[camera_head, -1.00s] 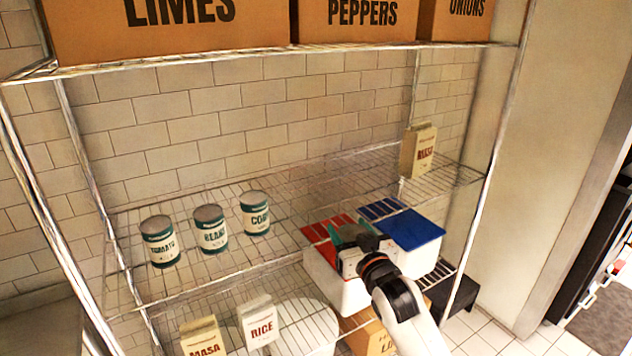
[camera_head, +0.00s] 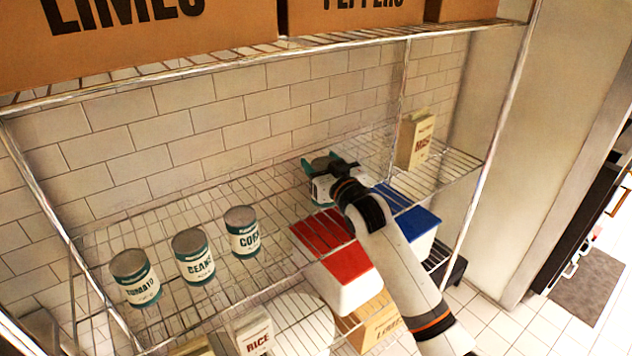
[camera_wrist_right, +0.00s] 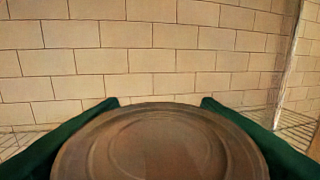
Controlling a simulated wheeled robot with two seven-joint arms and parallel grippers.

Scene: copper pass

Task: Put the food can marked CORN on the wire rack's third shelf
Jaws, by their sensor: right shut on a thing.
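The wire rack's middle visible shelf (camera_head: 200,222) bears three cans at its left: TOMATO (camera_head: 136,278), BEANS (camera_head: 193,256) and one that reads as CORN (camera_head: 242,231). My right gripper (camera_head: 318,168), with teal fingers, is shut on another can, whose grey round top (camera_wrist_right: 160,145) fills the bottom of the right wrist view. Its label faces away or is hidden, so I cannot read it. The gripper is at this shelf, right of the three cans and towards the back; I cannot tell whether the can touches the wires. My left gripper is not in view.
A MASA carton (camera_head: 415,140) stands at the shelf's right end. Cardboard boxes (camera_head: 160,40) fill the shelf above. Below are a red-lidded bin (camera_head: 345,265), a blue-lidded bin (camera_head: 420,222) and a RICE carton (camera_head: 254,335). Bare wires lie between CORN and my gripper.

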